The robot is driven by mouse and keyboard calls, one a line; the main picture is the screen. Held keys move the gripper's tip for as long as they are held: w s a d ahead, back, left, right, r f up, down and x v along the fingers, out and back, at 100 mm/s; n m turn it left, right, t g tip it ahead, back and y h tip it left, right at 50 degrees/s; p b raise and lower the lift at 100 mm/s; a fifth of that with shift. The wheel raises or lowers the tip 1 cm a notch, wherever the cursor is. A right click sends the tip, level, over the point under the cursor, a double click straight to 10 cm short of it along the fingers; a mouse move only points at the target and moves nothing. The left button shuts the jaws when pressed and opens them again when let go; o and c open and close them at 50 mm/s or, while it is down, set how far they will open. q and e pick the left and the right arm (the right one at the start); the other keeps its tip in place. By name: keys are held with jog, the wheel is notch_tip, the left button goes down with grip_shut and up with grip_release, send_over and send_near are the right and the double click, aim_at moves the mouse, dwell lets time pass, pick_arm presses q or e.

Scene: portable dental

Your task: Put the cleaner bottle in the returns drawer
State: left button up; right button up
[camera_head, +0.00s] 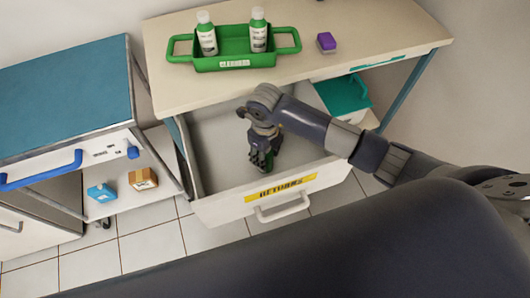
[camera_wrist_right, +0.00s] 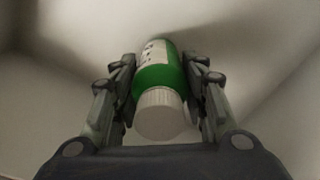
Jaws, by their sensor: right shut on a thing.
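The returns drawer (camera_head: 208,208) is pulled open, with a yellow label and a white handle on its front. My right gripper (camera_head: 262,158) reaches down inside it. In the right wrist view my right gripper (camera_wrist_right: 162,100) is shut on the cleaner bottle (camera_wrist_right: 160,78), a green bottle with a white cap and white label. I cannot tell whether the bottle touches the drawer floor. My left gripper is not in view.
Two similar green bottles (camera_head: 207,34) (camera_head: 258,30) stand in a green carrier (camera_head: 232,64) on the table (camera_head: 170,62). A purple block (camera_head: 326,42) lies beside it. A teal bin (camera_head: 345,96) is under the table. A blue-topped cart (camera_head: 60,90) stands left.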

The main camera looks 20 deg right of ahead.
jog(key=o, duration=1.2)
jog(key=shift+f, duration=0.1)
jog(key=shift+r, duration=0.3)
notch_tip(320, 180, up, 12)
jog(key=shift+f, duration=0.1)
